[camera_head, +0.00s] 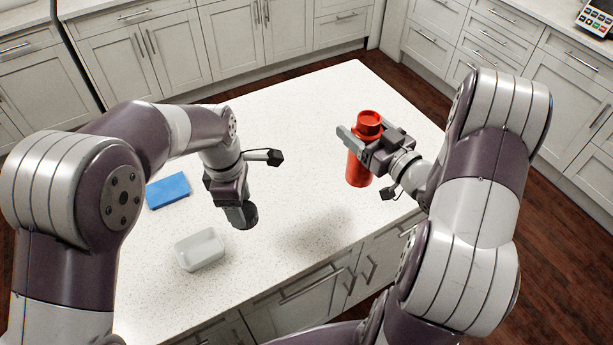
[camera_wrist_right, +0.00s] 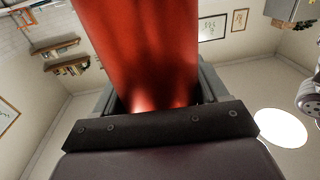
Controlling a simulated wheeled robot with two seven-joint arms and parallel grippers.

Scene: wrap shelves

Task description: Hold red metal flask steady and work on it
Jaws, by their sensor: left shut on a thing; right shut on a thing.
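The red metal flask (camera_head: 359,171) is upright over the right part of the white counter, its red cap on top. My right gripper (camera_head: 372,143) is shut around the upper part of its body. The flask appears raised off the counter, with a soft shadow falling apart from it. In the right wrist view the red flask body (camera_wrist_right: 140,50) fills the space between the fingers. My left gripper (camera_head: 240,208) is left of the flask and apart from it, pointing down. It is shut on a small dark round thing (camera_head: 250,214), mostly hidden by the gripper.
A blue flat block (camera_head: 168,191) lies on the white counter (camera_head: 310,100) at the left. A white open tray (camera_head: 200,249) stands near the front edge. The counter between the grippers and behind them is clear. Grey cabinets line the walls beyond a dark floor.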

